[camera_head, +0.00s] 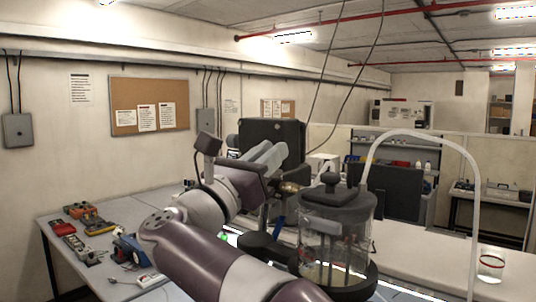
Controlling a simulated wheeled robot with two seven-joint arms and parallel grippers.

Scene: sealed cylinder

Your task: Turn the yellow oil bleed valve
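A clear sealed cylinder (337,238) with a dark lid and knob stands on a dark round base at the centre right. I cannot make out a yellow valve for certain. A small brass-coloured round part (289,187) shows just left of the lid. My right arm rises from the bottom and bends at the left. My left gripper is not in view.
A pale hose (474,200) arches over the right of the bench. A table (60,247) at the left holds several tools and meters. A large dark box (272,139) stands behind my arm.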

